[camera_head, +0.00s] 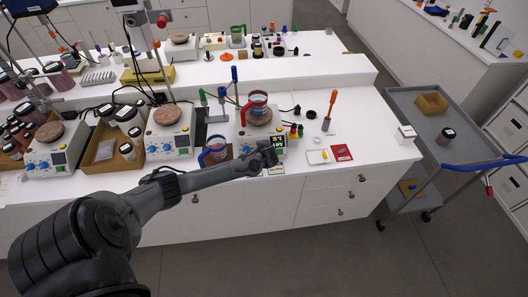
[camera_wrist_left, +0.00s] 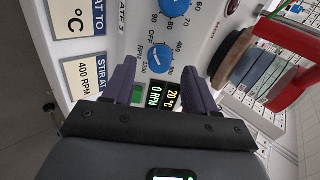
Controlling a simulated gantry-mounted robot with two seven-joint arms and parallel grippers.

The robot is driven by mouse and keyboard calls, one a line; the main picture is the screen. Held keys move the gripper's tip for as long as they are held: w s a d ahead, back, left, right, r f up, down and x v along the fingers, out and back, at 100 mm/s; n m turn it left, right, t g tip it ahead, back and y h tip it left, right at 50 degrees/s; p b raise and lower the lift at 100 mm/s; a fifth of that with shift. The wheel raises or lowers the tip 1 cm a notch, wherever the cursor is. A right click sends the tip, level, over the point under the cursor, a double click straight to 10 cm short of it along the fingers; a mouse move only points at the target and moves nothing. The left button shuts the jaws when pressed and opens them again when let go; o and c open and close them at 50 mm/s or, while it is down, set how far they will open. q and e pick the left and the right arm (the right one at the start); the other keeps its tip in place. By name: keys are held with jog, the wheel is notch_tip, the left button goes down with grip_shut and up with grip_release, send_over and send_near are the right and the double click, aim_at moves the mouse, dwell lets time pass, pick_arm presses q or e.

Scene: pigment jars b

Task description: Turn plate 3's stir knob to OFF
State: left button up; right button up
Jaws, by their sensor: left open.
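Plate 3 is the hotplate in the middle of the bench, with its white front panel (camera_head: 272,142) partly behind my left gripper (camera_head: 272,150). In the left wrist view, the panel lettering "PLATE 3" is partly visible. The blue stir knob (camera_wrist_left: 160,58) has OFF, 400, 800, 1200 and RPM around it; its exact pointer direction is too small to tell. My left gripper (camera_wrist_left: 157,72) is open, its fingertips on either side just short of the knob in the picture; contact cannot be told. The display (camera_wrist_left: 162,98) shows 0 RPM and 20 °C. My right gripper is out of view.
A second blue knob (camera_wrist_left: 175,7) sits beside the stir knob. Instruction cards (camera_wrist_left: 85,75) lie at the left. Other hotplates (camera_head: 170,146) stand further left.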

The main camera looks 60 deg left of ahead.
pick_arm(q)
jog(key=v, duration=0.8)
jog(key=shift+s+a+f, duration=0.1)
jog(key=s+d+f+g+h+p, duration=0.1)
jog(key=s+d+f+h+p, duration=0.2)
jog(key=s+d, duration=0.65)
jog(key=s+d+f+g+h+p, duration=0.1)
jog(key=s+d+f+h+p, duration=0.15)
jog(key=s+d, duration=0.75)
jog(key=s+d+r+n+t+h+p, duration=0.1)
jog(key=d+r, duration=0.5)
jog(key=r, duration=0.3)
jog(key=d+r+n+h+p, duration=0.1)
jog(key=d+r+h, duration=0.1)
jog(key=d+r, duration=0.5)
notch_tip(320, 180, up, 2)
jog(key=shift+s+r+t+p, duration=0.25)
jog(key=shift+s+t+p, duration=0.05)
jog(key=shift+s+t, duration=0.1)
